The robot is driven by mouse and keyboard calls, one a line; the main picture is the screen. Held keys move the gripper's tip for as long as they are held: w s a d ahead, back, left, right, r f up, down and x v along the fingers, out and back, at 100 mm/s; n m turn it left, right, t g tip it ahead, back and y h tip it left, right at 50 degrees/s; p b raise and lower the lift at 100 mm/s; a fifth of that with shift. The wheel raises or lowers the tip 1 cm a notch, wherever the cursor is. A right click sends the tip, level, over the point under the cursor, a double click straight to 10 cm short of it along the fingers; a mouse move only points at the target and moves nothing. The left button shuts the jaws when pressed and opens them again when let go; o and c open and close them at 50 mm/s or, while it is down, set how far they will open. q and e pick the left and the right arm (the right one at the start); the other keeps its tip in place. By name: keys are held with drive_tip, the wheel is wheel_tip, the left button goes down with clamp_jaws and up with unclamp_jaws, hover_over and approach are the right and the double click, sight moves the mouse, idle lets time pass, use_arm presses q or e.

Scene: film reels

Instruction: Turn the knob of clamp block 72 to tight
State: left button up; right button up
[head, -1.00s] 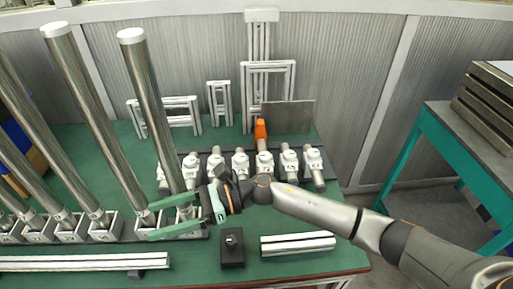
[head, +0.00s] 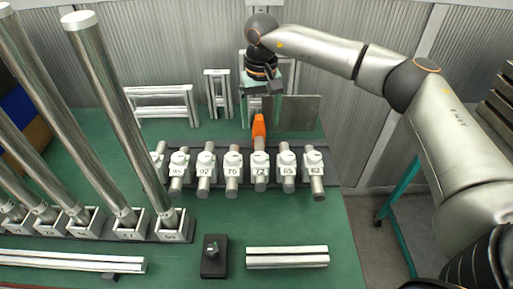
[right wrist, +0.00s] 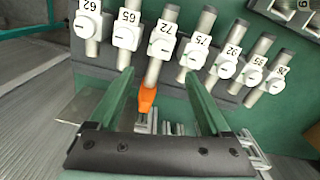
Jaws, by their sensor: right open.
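Clamp block 72 (head: 260,166) is a white block on a short metal rod in the row at the table's back; it also shows in the right wrist view (right wrist: 162,40). An orange piece (head: 259,127) sits at the rod's far end and also shows in the right wrist view (right wrist: 147,98). A round white knob with a dark line shows on the block. My right gripper (head: 262,92) is behind and above the row, pointing down. In the right wrist view its open fingers (right wrist: 158,74) show on either side of the orange piece, with nothing held. My left gripper is out of view.
Clamp blocks 65 (head: 287,167) and 75 (head: 232,167) stand close on either side. A grey plate (head: 303,113) and a metal frame (head: 163,103) stand behind. Tall rods (head: 118,110) rise at left. A black block (head: 214,258) and a metal bar (head: 288,257) lie in front.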

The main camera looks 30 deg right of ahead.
sight(260, 155)
wheel_tip(260, 155, down, 12)
drive_tip(key=shift+s+a+f+p, duration=0.1)
drive_tip(key=shift+p, duration=0.25)
clamp_jaws()
idle(0.6)
